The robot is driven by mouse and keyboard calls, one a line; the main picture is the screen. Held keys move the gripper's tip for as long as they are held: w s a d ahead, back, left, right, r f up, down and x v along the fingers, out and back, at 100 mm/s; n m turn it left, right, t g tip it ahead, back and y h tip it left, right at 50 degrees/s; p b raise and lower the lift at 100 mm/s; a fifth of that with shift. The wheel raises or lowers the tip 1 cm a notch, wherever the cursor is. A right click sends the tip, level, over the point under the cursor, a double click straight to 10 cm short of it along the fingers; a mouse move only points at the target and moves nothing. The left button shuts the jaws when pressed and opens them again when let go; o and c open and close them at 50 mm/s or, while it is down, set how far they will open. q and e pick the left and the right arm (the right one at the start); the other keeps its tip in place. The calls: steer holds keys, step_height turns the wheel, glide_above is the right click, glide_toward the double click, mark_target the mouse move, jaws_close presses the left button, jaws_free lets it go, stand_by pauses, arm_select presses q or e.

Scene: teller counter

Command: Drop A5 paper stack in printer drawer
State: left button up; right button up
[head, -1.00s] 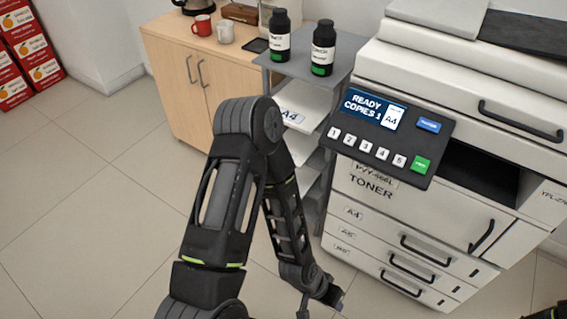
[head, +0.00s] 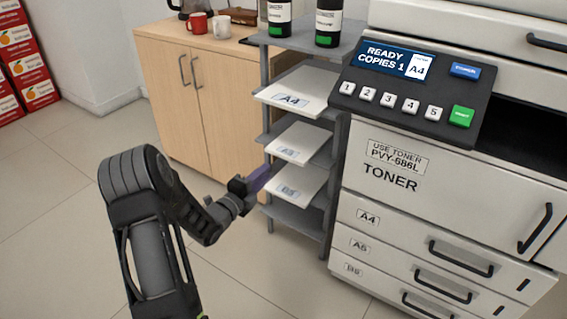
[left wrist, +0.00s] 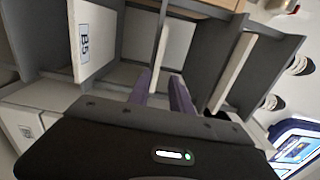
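The A5 paper stack (head: 299,143) lies on the middle level of the grey shelf rack (head: 263,120), between the A4 stack (head: 298,90) above and the B5 stack (head: 297,178) below. The printer drawer labelled A5 (head: 400,268) is shut, between the A4 and B5 drawers. My left gripper (head: 262,179) is at the rack's left front, near the A5 and B5 levels. In the left wrist view its purple fingers (left wrist: 163,92) are apart with nothing clearly held. A white stack edge (left wrist: 161,50) shows just past them; its label is hidden. My right gripper is out of view.
The printer (head: 430,170) stands close to the rack's right. Two dark bottles (head: 327,22) stand on the rack's top. A wooden cabinet (head: 180,85) with mugs on it is behind left.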

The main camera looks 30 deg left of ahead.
mark_target(283, 156)
arm_select(q)
steer(key=shift+w, duration=0.15)
steer(key=w, duration=0.6)
steer(key=shift+w, duration=0.4)
steer(key=w+b, duration=0.2)
steer(key=shift+w+a+f, duration=0.1)
steer(key=shift+w+f, duration=0.05)
steer(key=shift+w, duration=0.25)
jaws_close()
stand_by(0.9)
